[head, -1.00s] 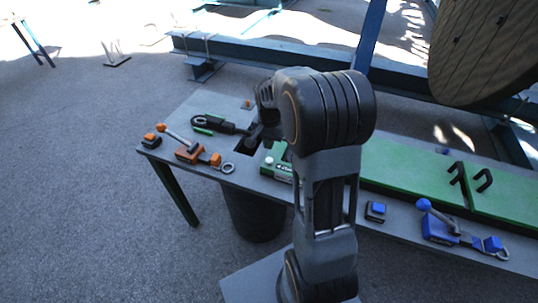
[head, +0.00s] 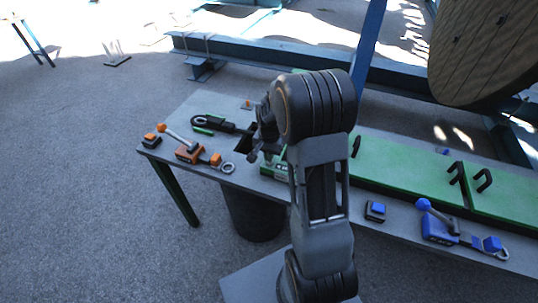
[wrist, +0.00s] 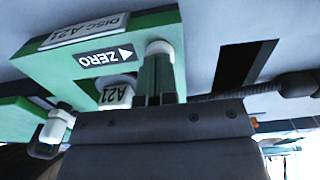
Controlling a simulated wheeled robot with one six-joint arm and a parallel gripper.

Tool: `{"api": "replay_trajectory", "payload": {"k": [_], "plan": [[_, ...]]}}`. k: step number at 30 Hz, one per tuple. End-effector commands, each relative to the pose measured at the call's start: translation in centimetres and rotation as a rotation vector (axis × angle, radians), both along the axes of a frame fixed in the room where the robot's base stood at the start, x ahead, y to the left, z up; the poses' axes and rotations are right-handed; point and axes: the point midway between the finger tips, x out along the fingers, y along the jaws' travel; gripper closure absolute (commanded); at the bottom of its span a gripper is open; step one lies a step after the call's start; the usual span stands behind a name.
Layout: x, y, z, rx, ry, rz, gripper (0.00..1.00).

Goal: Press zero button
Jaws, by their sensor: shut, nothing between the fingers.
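A green device (wrist: 55,62) fills the upper left of the wrist view, with a "DISC A21" label and a black ZERO label (wrist: 105,60) whose arrow points right. A pale, rounded cap (wrist: 158,48) sits just right of that arrow. My gripper (wrist: 158,72) is shut and empty, its fingers in line with the cap; I cannot tell whether they touch it. In the head view the green device (head: 273,169) lies on the bench, partly hidden by my arm, with my gripper (head: 254,154) at it.
A white A21 piece (wrist: 115,93) stands close beside my fingers. On the grey bench (head: 205,108) are an orange lever unit (head: 188,152) at left, a black clamp-like tool (head: 222,124) behind, and a blue lever unit (head: 438,228) at right. A wooden reel (head: 485,50) stands behind.

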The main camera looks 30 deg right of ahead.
Motion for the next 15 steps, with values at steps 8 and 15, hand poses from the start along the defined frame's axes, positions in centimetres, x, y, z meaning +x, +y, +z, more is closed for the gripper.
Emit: {"api": "replay_trajectory", "payload": {"k": [8,15], "plan": [[-0.1,0.0,-2.5,0.001,0.005,0.000,1.00],[-0.3,0.1,-2.6,0.002,0.010,0.000,1.00]]}}
